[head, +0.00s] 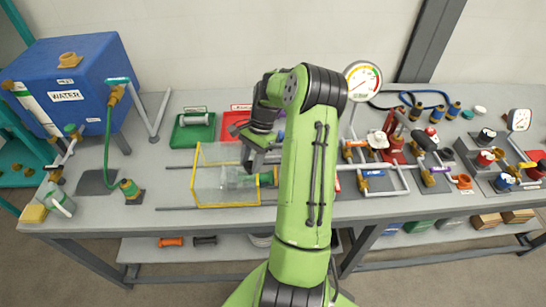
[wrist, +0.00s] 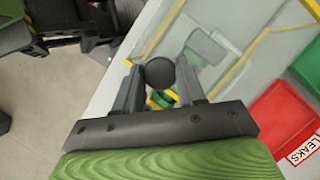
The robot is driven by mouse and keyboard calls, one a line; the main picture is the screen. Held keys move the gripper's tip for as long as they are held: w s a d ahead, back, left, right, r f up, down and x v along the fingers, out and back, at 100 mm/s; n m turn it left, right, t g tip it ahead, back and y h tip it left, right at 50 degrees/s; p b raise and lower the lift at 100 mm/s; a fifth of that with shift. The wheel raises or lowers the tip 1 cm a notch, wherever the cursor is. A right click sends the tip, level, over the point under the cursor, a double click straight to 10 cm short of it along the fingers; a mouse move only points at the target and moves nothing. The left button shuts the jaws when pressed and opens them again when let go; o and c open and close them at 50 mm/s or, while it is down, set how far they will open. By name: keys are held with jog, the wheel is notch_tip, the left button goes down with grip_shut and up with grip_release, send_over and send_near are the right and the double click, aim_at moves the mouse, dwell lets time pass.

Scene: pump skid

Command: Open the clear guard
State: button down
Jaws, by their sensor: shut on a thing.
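The clear guard (head: 196,175) is a see-through cover with yellow edges, on the bench left of my arm. A pump with a yellow-brown and green end (head: 267,178) shows through and beside it. My gripper (head: 256,163) is at the guard's right part. In the wrist view my gripper (wrist: 163,76) has its fingers on either side of a dark round knob (wrist: 160,72) and is shut on it. The guard's yellow edge (wrist: 262,42) and clear panel show beyond. How the knob joins the guard is hidden.
A green tray (head: 193,130) and a red tray (head: 233,122) lie behind the guard. A blue tank (head: 70,80) with a green hose stands left. Valves, pipes and a gauge (head: 363,80) crowd the right. Bare bench shows left of the guard.

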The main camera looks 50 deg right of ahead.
jog(key=w+a, duration=0.3)
jog(key=w+a+p, duration=0.1)
jog(key=w+a, duration=0.1)
jog(key=w, duration=0.1)
jog(key=w+a, duration=0.3)
jog(key=w, duration=0.1)
jog(key=shift+a+p, duration=0.35)
jog(key=shift+p, duration=0.05)
jog(key=c, duration=0.7)
grip_release()
jog(key=shift+r, duration=0.1)
jog(key=p+v, duration=0.1)
jog(key=v, duration=1.4)
jog(key=shift+d+r, duration=0.1)
jog(key=shift+r, duration=0.2)
